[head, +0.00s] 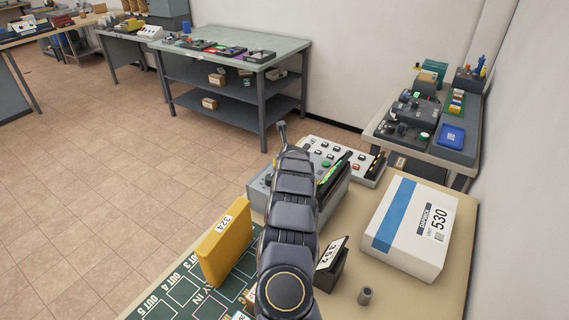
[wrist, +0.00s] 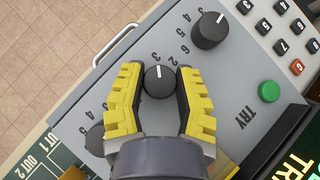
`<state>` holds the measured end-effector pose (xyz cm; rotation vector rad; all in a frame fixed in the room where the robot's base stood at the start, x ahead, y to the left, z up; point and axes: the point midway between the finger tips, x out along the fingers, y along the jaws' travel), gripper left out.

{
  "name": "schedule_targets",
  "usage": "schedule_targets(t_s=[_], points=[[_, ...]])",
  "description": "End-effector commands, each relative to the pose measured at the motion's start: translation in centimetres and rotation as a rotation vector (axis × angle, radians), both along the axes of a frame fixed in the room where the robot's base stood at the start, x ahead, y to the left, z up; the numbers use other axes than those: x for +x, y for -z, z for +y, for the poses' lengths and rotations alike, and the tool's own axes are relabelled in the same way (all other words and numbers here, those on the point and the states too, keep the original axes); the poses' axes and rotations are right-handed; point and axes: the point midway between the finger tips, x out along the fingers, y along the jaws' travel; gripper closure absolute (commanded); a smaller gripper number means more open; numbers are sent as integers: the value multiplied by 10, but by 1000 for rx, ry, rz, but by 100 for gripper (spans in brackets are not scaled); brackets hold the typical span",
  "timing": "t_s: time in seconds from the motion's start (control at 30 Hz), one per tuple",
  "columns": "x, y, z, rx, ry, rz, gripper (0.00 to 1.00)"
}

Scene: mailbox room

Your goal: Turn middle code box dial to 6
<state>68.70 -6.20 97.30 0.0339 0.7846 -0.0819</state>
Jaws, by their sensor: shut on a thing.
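The code box (wrist: 215,85) shows in the wrist view as a sloped grey panel with three dark dials in a diagonal row. My gripper (wrist: 160,69), with yellow ridged fingers, is closed around the middle dial (wrist: 160,84), one finger on each side. The upper dial (wrist: 210,32) is free; the lower dial (wrist: 95,139) is partly hidden by a finger.
A green TRY button (wrist: 269,91) lies right of the dials, with a keypad (wrist: 283,28) above it.

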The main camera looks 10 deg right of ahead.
Motion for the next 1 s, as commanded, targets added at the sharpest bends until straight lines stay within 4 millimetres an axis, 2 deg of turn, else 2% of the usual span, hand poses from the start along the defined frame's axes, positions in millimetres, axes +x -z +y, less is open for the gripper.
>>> schedule_targets(t_s=[0.27,0.47,1.0], points=[[0,0,-2,1,-31,-1,100],[0,0,-3,1,-124,-1,100],[0,2,-3,-4,-573,-2,100]])
